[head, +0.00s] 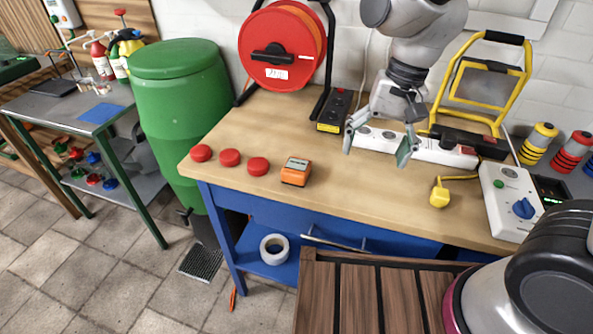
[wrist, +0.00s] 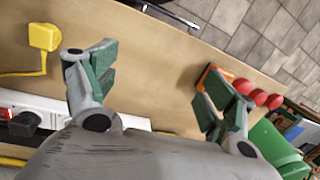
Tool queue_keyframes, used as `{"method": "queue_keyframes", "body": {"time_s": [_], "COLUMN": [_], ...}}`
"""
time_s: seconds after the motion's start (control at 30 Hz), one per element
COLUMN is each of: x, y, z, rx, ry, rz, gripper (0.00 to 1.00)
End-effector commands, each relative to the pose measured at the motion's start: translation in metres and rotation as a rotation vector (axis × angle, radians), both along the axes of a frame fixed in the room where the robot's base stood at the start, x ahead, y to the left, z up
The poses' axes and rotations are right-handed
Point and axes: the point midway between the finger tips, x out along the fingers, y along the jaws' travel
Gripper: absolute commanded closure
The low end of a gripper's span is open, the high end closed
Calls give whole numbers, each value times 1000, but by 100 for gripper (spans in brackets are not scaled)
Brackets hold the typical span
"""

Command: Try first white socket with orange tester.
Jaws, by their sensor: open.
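The orange tester (head: 296,172) has a dark display on top and stands on the wooden bench, right of the red caps. In the wrist view the orange tester (wrist: 204,76) shows partly, behind the finger on the right. The white socket strip (head: 432,151) lies along the back of the bench. Round sockets show at its left part, and a black plug sits toward its right end. My gripper (head: 377,148) is open and empty, above the bench at the strip, and covers part of it. In the wrist view the fingers (wrist: 157,78) stand wide apart.
Three red caps (head: 229,158) lie left of the tester. A red cable reel (head: 275,48) and a dark socket block (head: 334,110) stand behind. A yellow plug (head: 440,194) and a grey box with a blue knob (head: 512,200) are at right. The bench's front middle is clear.

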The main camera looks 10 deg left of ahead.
Motion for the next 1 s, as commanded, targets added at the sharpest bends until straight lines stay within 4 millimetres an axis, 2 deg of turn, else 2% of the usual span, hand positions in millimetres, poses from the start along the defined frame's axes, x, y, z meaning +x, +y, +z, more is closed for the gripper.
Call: {"method": "queue_keyframes", "body": {"time_s": [0.03,0.2,0.4,0.6,0.7,0.83,1.0], "x": [-1,0,15,34,38,41,41], "y": [18,66,103,124,127,129,128], "z": [-10,-33,-43,-33,-32,-31,-31], "rx": [0,20,74,159,178,186,184], "ry": [24,91,170,259,299,331,347], "rz": [-76,-431,-902,-1323,-1471,-1588,-1640], "gripper": [16,16,16,16,16,16,16]}}
